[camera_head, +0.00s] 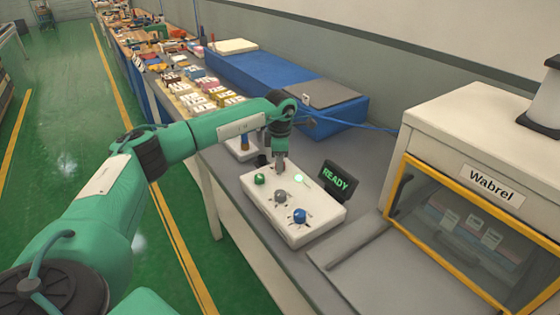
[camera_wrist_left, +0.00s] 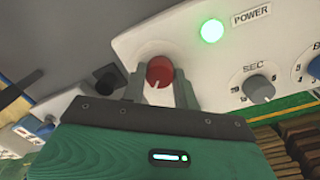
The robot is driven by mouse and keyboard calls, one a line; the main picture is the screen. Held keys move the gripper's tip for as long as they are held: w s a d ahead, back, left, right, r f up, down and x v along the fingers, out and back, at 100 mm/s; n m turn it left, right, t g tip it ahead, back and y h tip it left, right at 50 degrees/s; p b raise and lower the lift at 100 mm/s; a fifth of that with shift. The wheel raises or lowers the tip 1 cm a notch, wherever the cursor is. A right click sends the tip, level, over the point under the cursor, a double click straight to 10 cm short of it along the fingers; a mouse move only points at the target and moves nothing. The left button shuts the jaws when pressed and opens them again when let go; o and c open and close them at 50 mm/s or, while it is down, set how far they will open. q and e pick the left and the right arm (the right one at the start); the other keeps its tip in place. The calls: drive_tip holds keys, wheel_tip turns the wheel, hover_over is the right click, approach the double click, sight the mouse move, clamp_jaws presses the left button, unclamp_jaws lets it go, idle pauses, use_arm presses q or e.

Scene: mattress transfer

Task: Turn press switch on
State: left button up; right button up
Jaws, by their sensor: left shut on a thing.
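The white control box (camera_head: 322,212) stands on the grey bench, with a green knob (camera_head: 259,179), a grey knob (camera_head: 280,196) and a blue knob (camera_head: 300,216). In the left wrist view a red knob (camera_wrist_left: 159,72) with a white line sits beside a lit green lamp (camera_wrist_left: 212,31) and the label POWER. My left gripper (camera_head: 281,167) reaches down to the back of the box. It is shut on the red knob, with one finger on each side. The gripper hides this knob in the head view. My right gripper is not in view.
A black display (camera_head: 338,180) behind the box reads READY in green. A white machine labelled Wabrel (camera_head: 450,130) with a yellow-framed window stands at the right. A smaller white box (camera_head: 240,152) is left of the gripper. A blue unit (camera_head: 330,115) lies behind.

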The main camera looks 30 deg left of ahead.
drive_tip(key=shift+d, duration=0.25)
use_arm(q)
drive_tip(key=o, duration=1)
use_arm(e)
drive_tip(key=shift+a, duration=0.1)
use_arm(q)
drive_tip(key=shift+r, duration=0.2)
drive_tip(key=r, duration=0.6)
drive_tip(key=r+b, duration=0.1)
drive_tip(key=r, duration=0.6)
drive_tip(key=shift+s+d+r+b, duration=0.15)
drive_tip(key=shift+s+r+b, duration=0.05)
drive_tip(key=shift+r+b, duration=0.1)
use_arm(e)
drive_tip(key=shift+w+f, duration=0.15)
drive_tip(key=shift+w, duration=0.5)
use_arm(q)
drive_tip(key=shift+f, duration=0.1)
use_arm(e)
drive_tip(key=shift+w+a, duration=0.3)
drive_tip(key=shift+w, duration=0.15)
